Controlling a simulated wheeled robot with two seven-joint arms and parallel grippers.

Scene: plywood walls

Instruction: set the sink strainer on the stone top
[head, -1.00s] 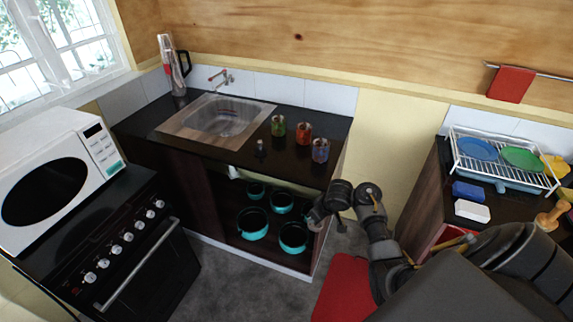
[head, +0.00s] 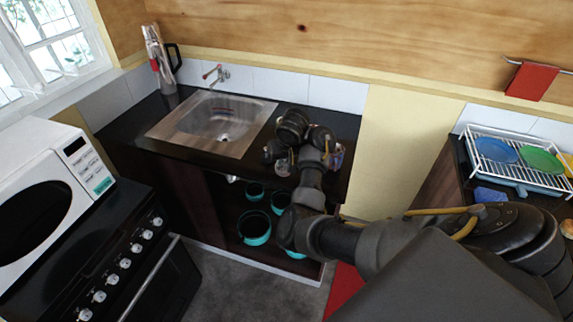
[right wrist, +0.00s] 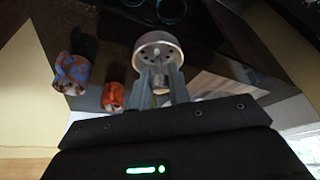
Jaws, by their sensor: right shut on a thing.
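The sink strainer (right wrist: 155,48), a round metal cup with small holes, shows in the right wrist view between the fingertips of my right gripper (right wrist: 160,78), which is shut on it. In the head view my right gripper (head: 276,154) is over the front part of the dark stone top (head: 125,120), right of the sink. The arm hides much of the strainer there. I cannot tell whether the strainer touches the top or hangs just above it. My left gripper is not in view.
The metal sink (head: 165,127) is set into the top. An orange jar (right wrist: 114,94) and a blue jar (right wrist: 72,75) stand close to the gripper. Teal pots (head: 254,230) sit on the shelf below. A dish rack (head: 480,160) stands on the right counter.

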